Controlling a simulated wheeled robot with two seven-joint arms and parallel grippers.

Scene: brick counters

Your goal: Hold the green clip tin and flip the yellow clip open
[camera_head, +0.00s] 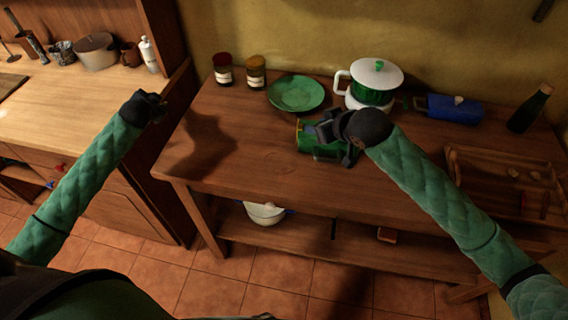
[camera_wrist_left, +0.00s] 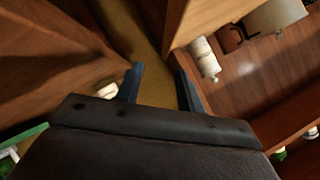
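The green clip tin (camera_head: 322,151) is near the middle of the right-hand wooden table, partly hidden by my right gripper. A small yellow part (camera_head: 299,126), which looks like the clip, shows at its left end; whether it is open or shut is too small to tell. My right gripper (camera_head: 337,143) has a dark finger on either side of the tin and looks shut on it. I cannot tell whether the tin touches the table. My left gripper (camera_head: 160,102) is off the table's left edge, well apart from the tin. In the left wrist view its fingers (camera_wrist_left: 160,88) are apart with nothing between them.
Behind the tin stand a green plate (camera_head: 296,93), two jars (camera_head: 256,72), a white-lidded green pot (camera_head: 372,90) and a blue container (camera_head: 453,108). A dark bottle (camera_head: 529,109) and a wooden tray (camera_head: 478,204) are at the right. The table's left front is clear.

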